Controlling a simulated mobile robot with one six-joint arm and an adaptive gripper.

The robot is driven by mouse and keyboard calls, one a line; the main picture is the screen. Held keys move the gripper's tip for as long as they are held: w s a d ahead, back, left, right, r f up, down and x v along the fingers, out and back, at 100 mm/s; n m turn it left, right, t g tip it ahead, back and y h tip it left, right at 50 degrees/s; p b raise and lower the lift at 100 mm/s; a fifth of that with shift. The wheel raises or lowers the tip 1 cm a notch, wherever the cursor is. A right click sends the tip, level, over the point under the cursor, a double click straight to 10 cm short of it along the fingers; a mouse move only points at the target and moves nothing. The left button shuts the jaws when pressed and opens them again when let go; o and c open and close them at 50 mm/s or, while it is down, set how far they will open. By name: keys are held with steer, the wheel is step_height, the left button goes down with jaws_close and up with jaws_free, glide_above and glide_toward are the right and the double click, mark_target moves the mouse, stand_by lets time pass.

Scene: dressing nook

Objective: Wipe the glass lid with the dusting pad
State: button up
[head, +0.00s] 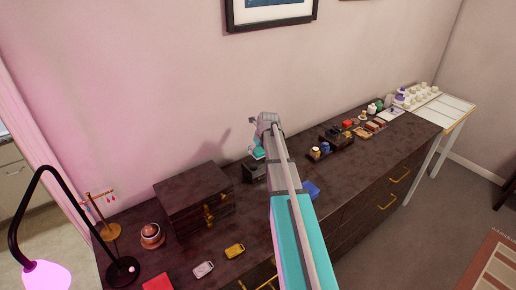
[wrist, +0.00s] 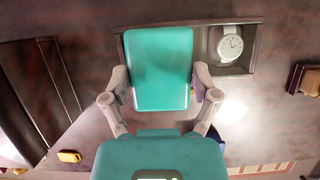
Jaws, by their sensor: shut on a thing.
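The dusting pad, a teal rounded block (wrist: 160,65), is between the fingers of my gripper (wrist: 163,88) in the wrist view. My gripper is shut on it. Beneath it is a dark box with a watch (wrist: 231,45) showing in its right part; the pad hides the left part. The glass lid (wrist: 252,62) appears to be the top of this box, but its clear pane is hard to make out. In the head view my gripper (head: 262,135) is over the dresser, with the teal pad (head: 257,153) just above the dark box (head: 254,172). Contact cannot be told.
A dark drawer chest (head: 195,195) stands left of the box on the dresser top (head: 345,165). A blue item (head: 311,188) lies to the right. Small trays and items line the dresser's right side. A yellow tag (head: 234,250) and a lamp (head: 122,270) are at the front left.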

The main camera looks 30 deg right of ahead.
steer(key=shift+r+p, duration=0.3)
steer(key=shift+r, duration=0.25)
steer(key=shift+r+p, duration=1.5)
steer(key=shift+r, duration=0.05)
